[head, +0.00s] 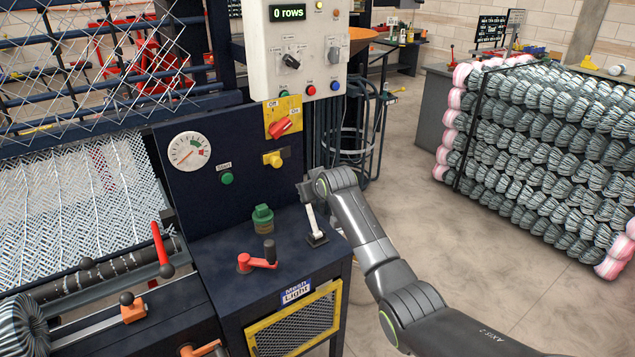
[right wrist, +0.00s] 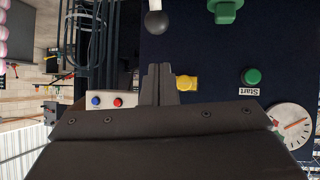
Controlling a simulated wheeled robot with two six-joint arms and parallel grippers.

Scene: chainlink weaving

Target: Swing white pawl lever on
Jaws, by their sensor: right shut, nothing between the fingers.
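The white pawl lever (head: 311,221) stands nearly upright, leaning slightly left, on a dark base on the machine's blue ledge. In the head view its top is hidden behind my right gripper (head: 303,190). In the right wrist view its dark ball knob (right wrist: 155,23) shows at the top with a bit of white stem. My right gripper's fingers (right wrist: 158,68) are shut and empty. Their tips point toward the knob, with a visible gap in the picture; I cannot tell the depth between them. My left gripper is not in view.
A red crank (head: 257,262) and a green knob (head: 262,218) sit on the ledge left of the lever. A yellow knob (head: 273,159), green Start button (head: 227,179) and red rotary switch (head: 280,128) are on the panel behind. Open floor lies to the right.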

